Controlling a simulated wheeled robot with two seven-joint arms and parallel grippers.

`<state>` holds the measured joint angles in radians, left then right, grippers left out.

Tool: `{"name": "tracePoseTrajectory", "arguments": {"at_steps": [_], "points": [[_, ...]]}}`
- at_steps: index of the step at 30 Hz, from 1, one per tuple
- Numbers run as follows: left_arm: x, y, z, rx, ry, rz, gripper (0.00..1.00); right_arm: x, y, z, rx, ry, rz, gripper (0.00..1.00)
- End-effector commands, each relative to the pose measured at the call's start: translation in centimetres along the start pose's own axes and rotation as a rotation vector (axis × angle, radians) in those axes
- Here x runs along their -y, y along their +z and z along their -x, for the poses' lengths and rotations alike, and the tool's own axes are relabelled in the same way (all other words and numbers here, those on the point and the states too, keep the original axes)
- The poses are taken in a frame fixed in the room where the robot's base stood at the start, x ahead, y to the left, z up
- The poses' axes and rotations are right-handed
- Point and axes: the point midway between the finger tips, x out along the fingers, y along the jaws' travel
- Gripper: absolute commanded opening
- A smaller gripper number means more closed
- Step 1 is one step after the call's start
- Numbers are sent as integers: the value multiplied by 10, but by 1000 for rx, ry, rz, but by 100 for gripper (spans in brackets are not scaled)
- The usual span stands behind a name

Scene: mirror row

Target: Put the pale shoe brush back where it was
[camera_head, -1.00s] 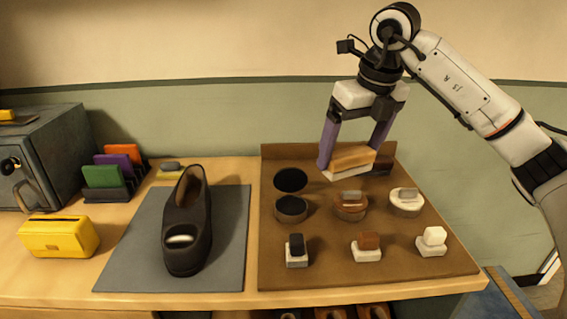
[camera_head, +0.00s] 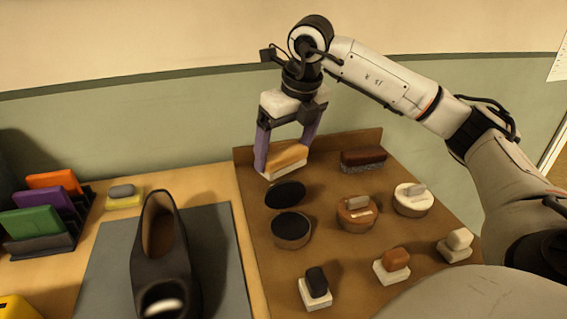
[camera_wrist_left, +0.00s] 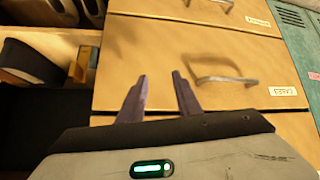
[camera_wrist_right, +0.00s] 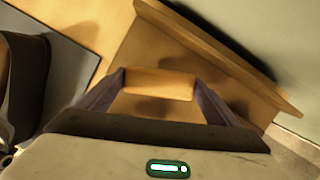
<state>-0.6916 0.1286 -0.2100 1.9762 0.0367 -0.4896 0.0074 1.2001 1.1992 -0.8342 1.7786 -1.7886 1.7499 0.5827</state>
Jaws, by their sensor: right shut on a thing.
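My right gripper (camera_head: 285,150) is shut on the pale shoe brush (camera_head: 287,158), with one finger at each end. The brush has a tan wooden back and white bristles pointing down. It is level at the back left corner of the brown board (camera_head: 335,265); I cannot tell if the bristles touch it. In the right wrist view the brush's wooden back (camera_wrist_right: 160,84) spans the fingers. A dark brown brush (camera_head: 363,159) lies at the board's back right. My left gripper (camera_wrist_left: 160,80) is open and empty, in front of drawers (camera_wrist_left: 185,60).
The board has a raised back edge (camera_head: 320,142).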

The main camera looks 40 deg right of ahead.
Motion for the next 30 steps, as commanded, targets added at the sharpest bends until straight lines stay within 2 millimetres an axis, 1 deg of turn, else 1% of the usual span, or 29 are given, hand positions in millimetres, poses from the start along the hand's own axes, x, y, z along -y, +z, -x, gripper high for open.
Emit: {"name": "tracePoseTrajectory", "arguments": {"at_steps": [1,3,6,14,18,19,21,27,30], "points": [[0,0,-1,-2,0,-1,31,1,-4,-9,-5,-2,0,65],[0,0,-1,-1,0,-1,31,1,-6,-19,-4,-2,0,65],[0,1,-2,0,1,-2,31,1,-9,-29,-4,-1,-1,65],[0,-2,-3,-4,1,-3,31,0,-9,-30,-1,0,0,65],[0,-3,-6,-9,0,-4,31,0,-10,-34,-1,0,0,65],[0,-4,-5,-10,0,-4,31,0,-10,-33,-2,0,0,90],[0,-4,-4,-10,1,-4,31,0,-10,-33,-2,0,0,100],[0,-4,-4,-10,1,-3,31,0,-10,-32,-2,0,0,100],[0,-6,-2,-10,1,-3,31,0,-8,-28,-1,0,0,100]]}}
